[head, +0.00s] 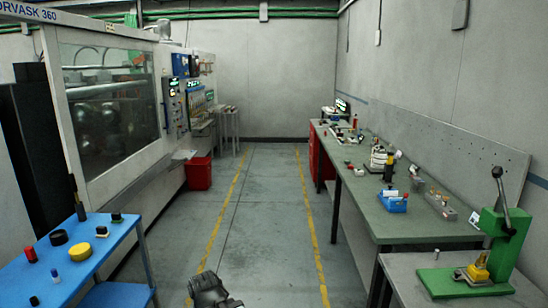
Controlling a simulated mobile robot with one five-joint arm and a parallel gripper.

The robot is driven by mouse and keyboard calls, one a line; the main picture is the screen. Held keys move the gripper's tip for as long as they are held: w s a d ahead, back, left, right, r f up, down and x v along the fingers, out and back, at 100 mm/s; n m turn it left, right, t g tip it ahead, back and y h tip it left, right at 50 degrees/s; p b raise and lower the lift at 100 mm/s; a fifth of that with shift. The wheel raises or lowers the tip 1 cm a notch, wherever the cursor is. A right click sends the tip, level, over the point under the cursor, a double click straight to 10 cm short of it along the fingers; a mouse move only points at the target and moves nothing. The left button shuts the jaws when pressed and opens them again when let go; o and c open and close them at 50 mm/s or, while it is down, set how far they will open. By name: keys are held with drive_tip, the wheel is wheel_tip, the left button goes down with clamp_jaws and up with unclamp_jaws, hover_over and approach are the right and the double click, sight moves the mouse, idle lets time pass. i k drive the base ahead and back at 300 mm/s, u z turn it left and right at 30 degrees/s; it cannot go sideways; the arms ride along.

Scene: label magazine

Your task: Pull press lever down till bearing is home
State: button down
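The green press (505,240) stands on the grey table at the lower right. Its dark lever (502,197) points up, leaning slightly left, with a round knob at the top. A yellow block (479,268) sits on a metal plate on the press base, below the press head. I cannot make out the bearing at this size. My gripper (212,290) shows as a dark shape at the bottom edge, over the floor and well left of the press. It is apart from the lever, and its fingers cannot be made out.
A blue table (85,262) with small parts stands at the lower left. A red bin (198,173) is by the machine. The aisle floor (262,215) between yellow lines is clear.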

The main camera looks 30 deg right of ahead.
sight(497, 172)
drive_tip(key=z, duration=2.45)
drive_tip(key=k, duration=0.5)
drive_tip(key=u, duration=1.4)
drive_tip(key=i, duration=0.5)
drive_tip(key=z, duration=0.05)
